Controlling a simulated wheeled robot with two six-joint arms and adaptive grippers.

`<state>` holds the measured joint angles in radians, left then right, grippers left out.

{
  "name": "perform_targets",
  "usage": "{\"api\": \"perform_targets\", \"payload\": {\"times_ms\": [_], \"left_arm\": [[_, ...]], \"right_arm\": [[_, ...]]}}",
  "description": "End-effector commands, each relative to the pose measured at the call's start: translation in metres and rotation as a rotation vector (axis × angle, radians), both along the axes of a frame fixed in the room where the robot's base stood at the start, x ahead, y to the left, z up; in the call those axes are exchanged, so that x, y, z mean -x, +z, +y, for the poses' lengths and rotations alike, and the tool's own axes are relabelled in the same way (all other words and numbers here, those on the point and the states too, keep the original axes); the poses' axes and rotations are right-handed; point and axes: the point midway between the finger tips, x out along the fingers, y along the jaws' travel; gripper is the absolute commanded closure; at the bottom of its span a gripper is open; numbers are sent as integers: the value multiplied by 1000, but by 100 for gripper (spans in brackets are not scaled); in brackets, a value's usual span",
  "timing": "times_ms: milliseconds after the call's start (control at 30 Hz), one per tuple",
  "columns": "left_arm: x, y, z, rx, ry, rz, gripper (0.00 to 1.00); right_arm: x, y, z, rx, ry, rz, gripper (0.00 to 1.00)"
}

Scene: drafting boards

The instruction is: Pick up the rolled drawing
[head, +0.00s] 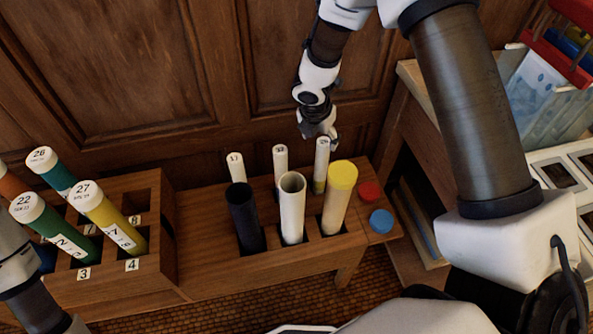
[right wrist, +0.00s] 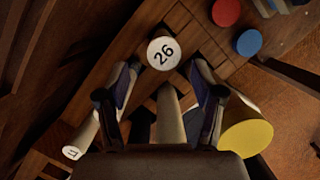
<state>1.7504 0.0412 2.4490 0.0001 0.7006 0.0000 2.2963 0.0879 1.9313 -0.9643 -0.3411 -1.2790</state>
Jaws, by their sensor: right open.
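Three thin white rolled drawings stand upright in the back row of a wooden rack (head: 205,238): a left roll (head: 236,166), a middle roll (head: 280,160) and a right roll (head: 321,160). My right gripper (head: 319,139) is at the top of the right roll in the head view. My left gripper is not in view; part of my left arm shows at lower left.
In front of the rolls stand a dark tube (head: 244,218), an open white tube (head: 292,210) and a yellow-capped tube (head: 339,198). Red (head: 369,191) and blue (head: 381,221) discs lie at right. A numbered tube block (head: 150,268) stands left; a panelled wall (head: 110,70) is behind.

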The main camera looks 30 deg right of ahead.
Motion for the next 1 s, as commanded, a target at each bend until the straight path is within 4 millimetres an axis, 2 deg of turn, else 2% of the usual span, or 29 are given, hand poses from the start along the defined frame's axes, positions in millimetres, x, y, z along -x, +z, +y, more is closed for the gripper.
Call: {"api": "perform_targets", "payload": {"times_ms": [333,500,767,967,1000], "left_arm": [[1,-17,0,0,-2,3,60],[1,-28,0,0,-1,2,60],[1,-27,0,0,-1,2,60],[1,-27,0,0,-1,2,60],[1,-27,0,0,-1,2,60]], "right_arm": [[-6,-40,-11,-1,-1,2,33],[-12,-70,-20,-1,-2,4,33],[-13,-74,-22,-1,-2,1,33],[-13,-74,-22,-1,-1,2,100],[-13,-74,-22,-1,-1,2,100]]}}
